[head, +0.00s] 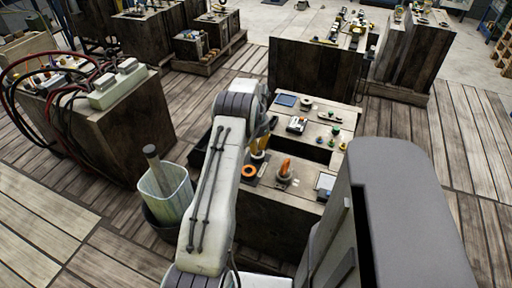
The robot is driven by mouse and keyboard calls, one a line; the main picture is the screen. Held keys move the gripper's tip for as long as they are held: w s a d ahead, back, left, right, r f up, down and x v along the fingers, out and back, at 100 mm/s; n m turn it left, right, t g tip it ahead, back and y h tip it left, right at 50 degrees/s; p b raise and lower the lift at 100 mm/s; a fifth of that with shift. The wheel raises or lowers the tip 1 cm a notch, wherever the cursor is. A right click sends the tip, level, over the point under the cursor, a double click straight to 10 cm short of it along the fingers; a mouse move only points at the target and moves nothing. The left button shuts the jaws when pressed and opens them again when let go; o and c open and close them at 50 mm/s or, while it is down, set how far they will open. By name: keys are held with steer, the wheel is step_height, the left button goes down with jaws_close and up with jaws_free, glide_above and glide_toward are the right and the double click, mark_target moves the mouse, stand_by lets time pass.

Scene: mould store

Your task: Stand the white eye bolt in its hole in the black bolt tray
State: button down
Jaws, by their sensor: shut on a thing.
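My arm rises through the middle of the head view and bends down over a wooden bench (270,213). My gripper (263,137) is at its far end, mostly hidden behind the arm. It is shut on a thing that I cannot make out. I cannot pick out the white eye bolt. A black open-topped shape (199,153) shows at the bench's left edge, partly behind my arm; I cannot tell if it is the bolt tray. No bolt hole can be seen.
Small items lie on the bench behind. A bin (165,191) stands left; a cable-covered crate (129,130) is beyond it.

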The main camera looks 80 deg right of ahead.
steer(key=shift+f+b, duration=0.35)
steer(key=shift+f, duration=0.1)
stand_by(1.0)
steer(key=c, duration=1.3)
jaws_free()
step_height(320, 180, up, 12)
